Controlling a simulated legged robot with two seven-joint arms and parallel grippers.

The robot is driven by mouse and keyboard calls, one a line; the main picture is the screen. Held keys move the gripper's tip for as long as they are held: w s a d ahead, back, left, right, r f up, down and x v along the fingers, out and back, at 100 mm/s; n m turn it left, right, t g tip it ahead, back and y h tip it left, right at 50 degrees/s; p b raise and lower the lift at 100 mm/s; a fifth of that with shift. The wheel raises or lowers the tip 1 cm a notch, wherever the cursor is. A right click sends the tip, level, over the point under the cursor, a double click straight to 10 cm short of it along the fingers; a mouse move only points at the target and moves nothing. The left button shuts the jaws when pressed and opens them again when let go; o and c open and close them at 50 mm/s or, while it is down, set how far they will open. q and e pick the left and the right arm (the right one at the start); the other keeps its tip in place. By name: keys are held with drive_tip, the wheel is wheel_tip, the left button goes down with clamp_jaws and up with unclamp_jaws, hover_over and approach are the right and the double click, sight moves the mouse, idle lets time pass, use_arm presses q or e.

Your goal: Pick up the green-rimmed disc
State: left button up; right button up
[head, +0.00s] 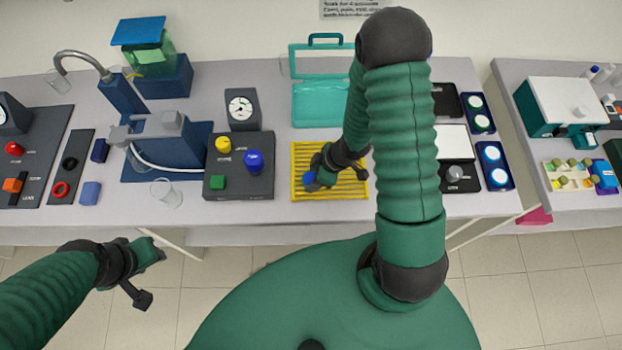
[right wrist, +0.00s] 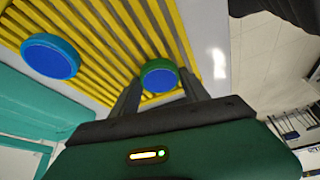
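The green-rimmed disc (right wrist: 160,76) has a blue face and shows in the right wrist view over the yellow slatted rack (right wrist: 108,60). My right gripper (right wrist: 160,84) has one finger on each side of it, with hardly any gap. I cannot tell whether the fingers press on it, or whether it is off the slats. A second blue disc (right wrist: 52,57) with a blue-teal rim is on the rack beside it. In the head view my right gripper (head: 314,182) is low over the rack (head: 349,191) and hides part of it. My left gripper (head: 150,274) is open and empty, off the bench's front.
A control box (head: 238,182) with coloured knobs stands left of the rack. A teal open case (head: 320,104) is behind it.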

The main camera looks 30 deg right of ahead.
drive_tip(key=shift+s, duration=0.1)
drive_tip(key=c, duration=0.6)
drive_tip(key=shift+c, duration=0.2)
drive_tip(key=shift+r, duration=0.15)
